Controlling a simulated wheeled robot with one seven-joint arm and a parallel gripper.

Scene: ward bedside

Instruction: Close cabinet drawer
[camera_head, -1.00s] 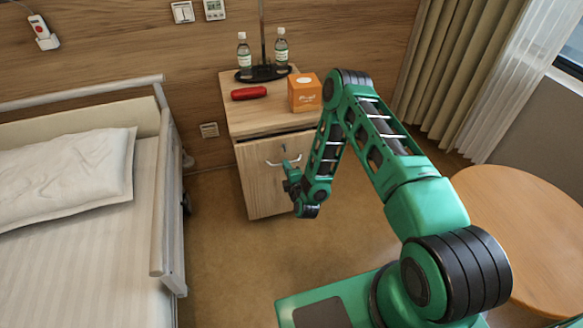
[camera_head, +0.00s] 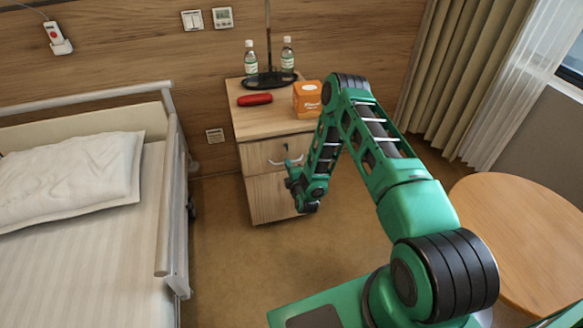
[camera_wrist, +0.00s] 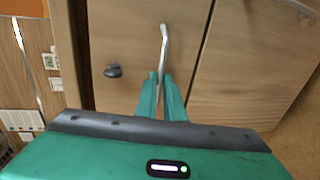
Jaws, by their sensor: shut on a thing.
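The bedside cabinet (camera_head: 271,119) stands against the wall, with a light wood drawer (camera_head: 260,156) at its top. The drawer front looks flush or nearly flush with the cabinet; a small gap cannot be told. The drawer's curved metal handle (camera_head: 279,162) shows beside my gripper (camera_head: 289,170). In the wrist view, the handle (camera_wrist: 164,42) runs down between the two green fingertips of my gripper (camera_wrist: 161,78), which are shut on it. A dark lock knob (camera_wrist: 113,71) sits on the drawer front (camera_wrist: 125,30) beside the handle. My forearm hides the cabinet's right side.
On the cabinet top are a red case (camera_head: 255,99), an orange box (camera_head: 307,99) and two bottles on a dark stand (camera_head: 270,79). The bed (camera_head: 90,235) is at left, a round table (camera_head: 530,225) at right. Floor (camera_head: 235,250) between is clear.

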